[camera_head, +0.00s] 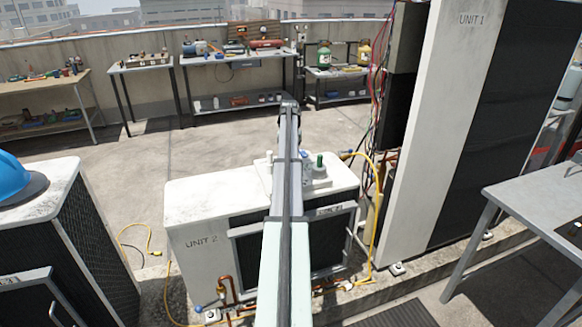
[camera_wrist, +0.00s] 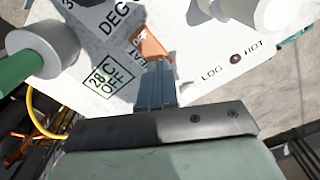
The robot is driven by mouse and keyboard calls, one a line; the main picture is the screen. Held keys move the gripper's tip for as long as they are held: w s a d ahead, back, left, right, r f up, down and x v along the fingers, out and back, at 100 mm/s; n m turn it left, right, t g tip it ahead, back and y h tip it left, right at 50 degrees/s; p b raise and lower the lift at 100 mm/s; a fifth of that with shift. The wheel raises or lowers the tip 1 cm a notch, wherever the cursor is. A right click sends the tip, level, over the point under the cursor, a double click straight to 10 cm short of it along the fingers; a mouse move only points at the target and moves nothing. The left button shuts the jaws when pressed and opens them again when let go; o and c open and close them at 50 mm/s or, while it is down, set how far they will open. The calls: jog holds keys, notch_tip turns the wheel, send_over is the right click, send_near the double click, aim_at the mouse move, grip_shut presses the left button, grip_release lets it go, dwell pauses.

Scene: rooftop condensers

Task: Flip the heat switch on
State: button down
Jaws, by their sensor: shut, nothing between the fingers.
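In the wrist view an orange switch (camera_wrist: 151,43) sits on a white panel (camera_wrist: 185,85). The lettering beside it is partly hidden and seems to read HEAT. My gripper (camera_wrist: 157,68) is shut and empty, with its fingertips right at the switch's lower edge. I cannot tell whether they touch it. In the head view the panel is on top of the white unit marked UNIT 2 (camera_head: 200,200), partly hidden behind my arm.
In the wrist view a green-handled knob (camera_wrist: 42,50) stands left of the switch. A white round part (camera_wrist: 240,8) is at the upper right, above the LOG and HOT lettering with a dark dot (camera_wrist: 236,59). The tall UNIT 1 (camera_head: 440,120) stands right of UNIT 2.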

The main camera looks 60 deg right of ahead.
jog(key=shift+f, duration=1.05)
dwell(0.8)
jog(key=shift+r, duration=3.55)
